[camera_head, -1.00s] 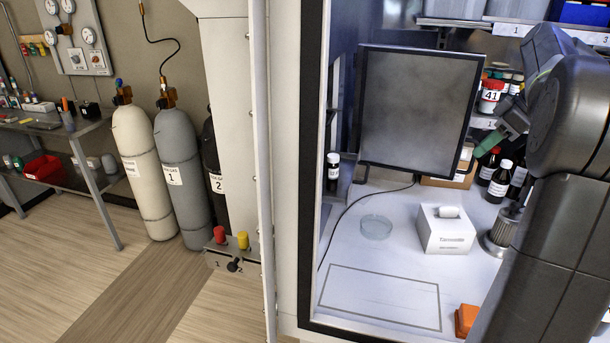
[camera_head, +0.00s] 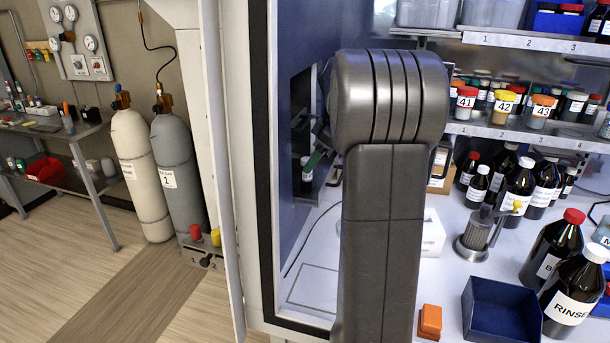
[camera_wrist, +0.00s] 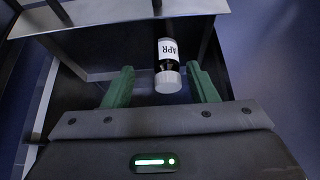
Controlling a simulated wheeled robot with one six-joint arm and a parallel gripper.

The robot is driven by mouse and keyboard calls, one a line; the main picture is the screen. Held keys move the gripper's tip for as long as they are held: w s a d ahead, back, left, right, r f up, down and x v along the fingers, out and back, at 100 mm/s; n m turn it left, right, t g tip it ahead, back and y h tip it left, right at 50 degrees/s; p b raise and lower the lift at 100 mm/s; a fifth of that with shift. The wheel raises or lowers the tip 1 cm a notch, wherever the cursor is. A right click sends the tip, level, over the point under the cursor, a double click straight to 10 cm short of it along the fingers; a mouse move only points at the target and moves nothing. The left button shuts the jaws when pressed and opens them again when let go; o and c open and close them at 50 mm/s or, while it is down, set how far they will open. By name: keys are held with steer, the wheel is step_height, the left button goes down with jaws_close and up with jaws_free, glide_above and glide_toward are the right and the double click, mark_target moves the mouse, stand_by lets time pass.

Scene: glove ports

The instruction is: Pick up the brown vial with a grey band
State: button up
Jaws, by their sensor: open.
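A small dark vial (camera_wrist: 167,63) with a white label reading "APR" and a pale cap shows in the wrist view, upside down in the picture. A grey band cannot be made out on it. My gripper (camera_wrist: 160,80) is open, with its green fingers on either side of the vial's cap end. The vial sits nearer the right finger, with a small gap to it. In the head view a small vial (camera_head: 307,174) stands at the left wall of the cabinet, partly hidden by my gripper (camera_head: 316,152) and arm.
A shelf edge (camera_wrist: 120,14) crosses the wrist view close to the vial. A blue bin (camera_head: 500,310), an orange block (camera_head: 430,320) and several brown bottles stand at the right. The frame of the cabinet opening (camera_head: 262,150) is at left.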

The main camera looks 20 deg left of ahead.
mark_target(306, 175)
steer(key=x, duration=0.1)
steer(key=p+x, duration=0.1)
steer(key=x, duration=0.1)
steer(key=s+x, duration=0.1)
steer(key=shift+a, duration=0.3)
steer(key=shift+w+a+f, duration=0.1)
steer(key=shift+a+f, duration=0.05)
steer(key=shift+f, duration=0.25)
steer(key=c, duration=1)
